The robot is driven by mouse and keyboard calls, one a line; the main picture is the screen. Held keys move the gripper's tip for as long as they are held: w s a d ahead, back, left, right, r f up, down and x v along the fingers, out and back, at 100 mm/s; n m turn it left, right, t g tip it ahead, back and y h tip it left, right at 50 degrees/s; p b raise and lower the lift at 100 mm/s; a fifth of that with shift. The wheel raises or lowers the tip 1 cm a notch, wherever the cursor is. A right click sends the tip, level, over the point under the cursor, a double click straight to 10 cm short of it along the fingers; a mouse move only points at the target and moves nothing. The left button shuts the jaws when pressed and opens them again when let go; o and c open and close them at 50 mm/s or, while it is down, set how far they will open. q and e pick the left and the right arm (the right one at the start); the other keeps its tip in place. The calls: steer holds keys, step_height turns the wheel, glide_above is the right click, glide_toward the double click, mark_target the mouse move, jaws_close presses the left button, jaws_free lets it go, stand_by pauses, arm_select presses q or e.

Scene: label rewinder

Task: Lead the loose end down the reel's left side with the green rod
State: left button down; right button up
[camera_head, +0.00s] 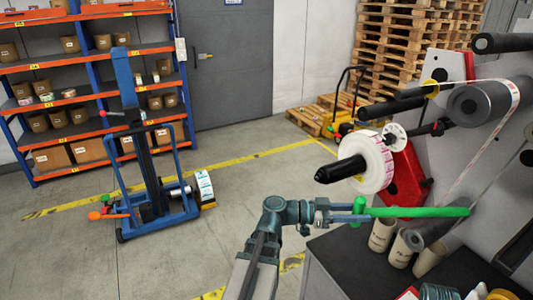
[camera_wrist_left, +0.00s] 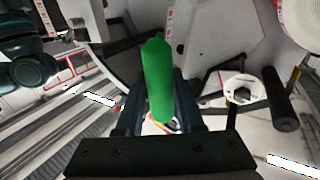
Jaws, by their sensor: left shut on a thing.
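My left gripper (camera_head: 352,210) is shut on the handle of the green rod (camera_head: 415,212). The rod lies nearly level and points right toward the machine, below the white reel (camera_head: 380,165) on its black shaft. A pale label strip (camera_head: 482,153) comes off the grey roller at the upper right and slants down left to near the rod's far end; I cannot tell if they touch. In the left wrist view the green rod (camera_wrist_left: 157,75) stands between the fingers of the left gripper (camera_wrist_left: 155,115), and a reel edge (camera_wrist_left: 303,22) shows at top right. My right gripper is not in view.
Grey and black rollers (camera_head: 480,100) stick out of the machine face, with a red lever part (camera_head: 402,180) behind the reel. Cardboard cores (camera_head: 382,234) stand on the dark bench (camera_head: 345,262) below the rod. A blue lift trolley (camera_head: 152,185) stands on open floor at left.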

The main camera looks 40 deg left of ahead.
arm_select(q)
steer(key=s+a+r+n+t+y+p, duration=0.1)
steer(key=a+r+n+t+y+p, duration=0.1)
steer(key=a, duration=0.7)
steer(key=s+a+r+n+t+y+p, duration=0.1)
steer(key=s+a+r+n+y+p, duration=0.1)
steer(key=a, duration=0.8)
steer(key=s+a+r+n+t+y+p, duration=0.2)
steer(key=a+r+y+p, duration=0.1)
steer(key=a, duration=0.6)
steer(key=shift+a+r+t, duration=0.3)
steer(key=shift+a+r, duration=0.1)
steer(key=shift+r, duration=0.05)
steer(key=x, duration=0.4)
